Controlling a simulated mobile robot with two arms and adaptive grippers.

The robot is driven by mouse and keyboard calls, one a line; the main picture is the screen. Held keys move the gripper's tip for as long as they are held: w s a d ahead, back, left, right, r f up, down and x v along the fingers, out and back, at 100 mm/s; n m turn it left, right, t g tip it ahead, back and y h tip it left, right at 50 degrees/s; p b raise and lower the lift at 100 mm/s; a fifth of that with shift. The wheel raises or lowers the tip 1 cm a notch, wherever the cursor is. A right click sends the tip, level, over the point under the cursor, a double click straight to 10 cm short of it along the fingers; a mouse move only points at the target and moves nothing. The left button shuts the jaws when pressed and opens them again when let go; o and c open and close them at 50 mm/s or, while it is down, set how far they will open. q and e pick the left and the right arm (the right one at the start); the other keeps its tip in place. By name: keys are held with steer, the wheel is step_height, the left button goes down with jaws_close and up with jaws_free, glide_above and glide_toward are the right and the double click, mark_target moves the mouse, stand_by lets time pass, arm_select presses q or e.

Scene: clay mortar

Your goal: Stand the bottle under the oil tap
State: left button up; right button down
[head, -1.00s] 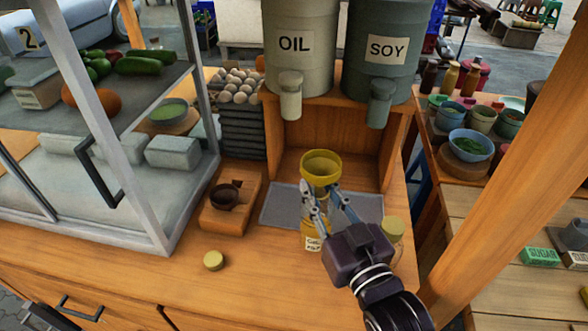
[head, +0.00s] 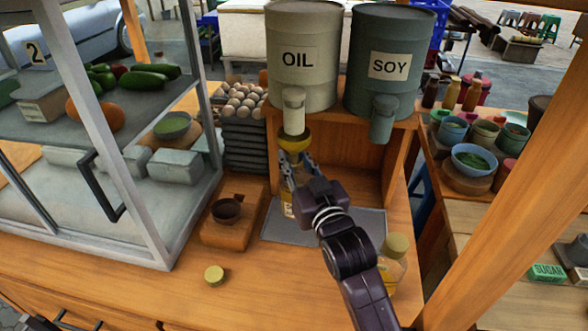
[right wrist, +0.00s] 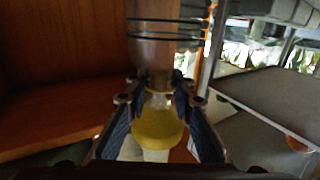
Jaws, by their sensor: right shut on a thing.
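The bottle (head: 288,196) is clear with a pale label and carries a yellow funnel (head: 293,145) in its mouth. My right gripper (head: 298,174) is shut on it near the neck. The bottle looks upright, over the grey mat (head: 335,226); I cannot tell whether its base touches. The oil tap (head: 294,112) hangs from the OIL drum (head: 300,58) directly above the funnel and overlaps its rim in the head view. In the right wrist view the fingers flank the bottle neck, with the yellow funnel (right wrist: 156,126) between them. My left gripper is not in view.
The SOY drum (head: 390,65) and its tap (head: 382,124) are to the right. A second bottle (head: 392,270) with a yellow lid stands at front right. A loose yellow cap (head: 214,275) and a wooden block (head: 228,234) with a brown bowl are left. A glass cabinet (head: 145,185) bounds the left.

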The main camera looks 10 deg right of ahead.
steer(key=shift+f, duration=1.65)
steer(key=shift+f, duration=0.2)
steer(key=c, duration=1.7)
jaws_free()
steer(key=shift+o, duration=0.2)
